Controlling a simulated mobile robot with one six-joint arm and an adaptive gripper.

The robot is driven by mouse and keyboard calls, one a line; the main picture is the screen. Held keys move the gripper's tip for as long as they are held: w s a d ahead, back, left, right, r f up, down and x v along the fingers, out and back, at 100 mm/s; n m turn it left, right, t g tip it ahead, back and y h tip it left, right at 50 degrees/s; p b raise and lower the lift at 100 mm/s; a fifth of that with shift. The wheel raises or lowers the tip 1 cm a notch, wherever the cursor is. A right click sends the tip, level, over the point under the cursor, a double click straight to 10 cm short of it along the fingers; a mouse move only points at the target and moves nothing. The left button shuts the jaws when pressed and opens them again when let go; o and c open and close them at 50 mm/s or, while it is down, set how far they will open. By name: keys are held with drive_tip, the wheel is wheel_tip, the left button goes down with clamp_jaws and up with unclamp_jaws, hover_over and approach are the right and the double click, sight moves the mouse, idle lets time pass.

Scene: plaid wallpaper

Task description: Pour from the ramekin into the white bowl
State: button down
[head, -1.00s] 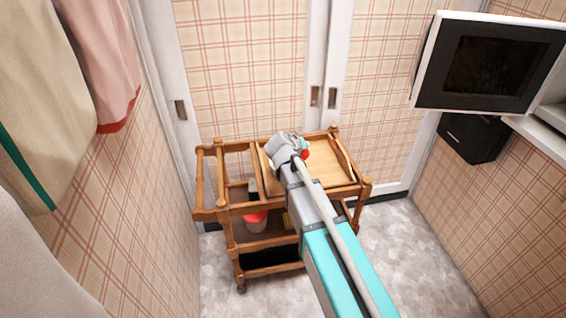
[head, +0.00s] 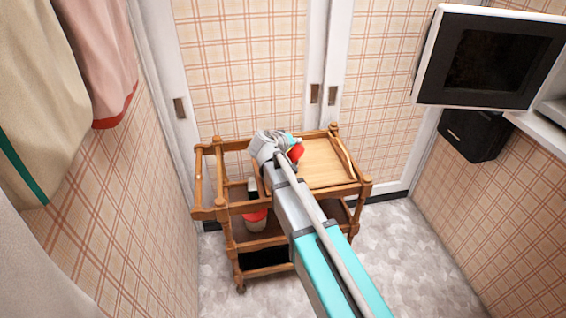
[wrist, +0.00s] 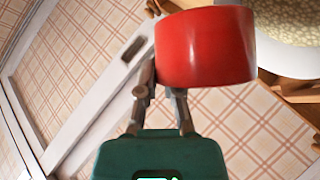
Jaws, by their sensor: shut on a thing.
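The red ramekin (wrist: 205,47) is large in the wrist view, at the tips of my gripper (wrist: 166,86), which is shut on it. The ramekin looks tilted in that view, and its inside is hidden. A pale round bowl (wrist: 262,62) shows partly at the upper right, beside and partly behind the ramekin, with pale speckled contents in it. In the head view the ramekin (head: 297,153) is a small red patch beside my gripper (head: 287,145), above the wooden cart. I cannot make out the bowl there; my arm covers part of the cart top.
The wooden cart (head: 334,174) has a bare tray area right of my gripper. A red-and-white container (head: 255,221) stands on a lower shelf, with a dark box (head: 252,188) above it.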

drive_tip(key=shift+a+r+n+h, duration=0.3)
drive_tip(key=shift+a+n+h, duration=0.05)
drive_tip(key=shift+n+h, duration=0.05)
drive_tip(key=a+f+n+h+b, duration=0.1)
drive_tip(key=b, duration=0.2)
drive_tip(key=shift+w+f, duration=0.15)
drive_tip(key=shift+w, duration=0.05)
drive_tip(key=shift+a+r+t+h, duration=0.15)
drive_tip(key=shift+r+t+h, duration=0.15)
drive_tip(key=shift+r, duration=0.1)
drive_tip(key=shift+a+r+n+h+b, duration=0.2)
drive_tip(key=shift+a+n+h+b, duration=0.5)
drive_tip(key=shift+n, duration=0.4)
idle(0.7)
drive_tip(key=shift+w+a+r+n+t+h+b, duration=0.1)
drive_tip(key=shift+w+a+n+t+h+b, duration=0.1)
drive_tip(key=shift+a+n+t+h+b, duration=0.4)
idle(0.6)
drive_tip(key=shift+w+a+n+h+b, duration=0.1)
drive_tip(key=shift+a+n+h+b, duration=0.35)
drive_tip(key=shift+n+b, duration=0.45)
idle(0.5)
drive_tip(key=shift+a+h+b, duration=0.25)
drive_tip(key=shift+b, duration=0.3)
drive_tip(key=shift+a+n+t, duration=0.15)
drive_tip(key=shift+n+t, duration=0.15)
drive_tip(key=shift+f+b, duration=0.2)
drive_tip(key=shift+b, duration=0.15)
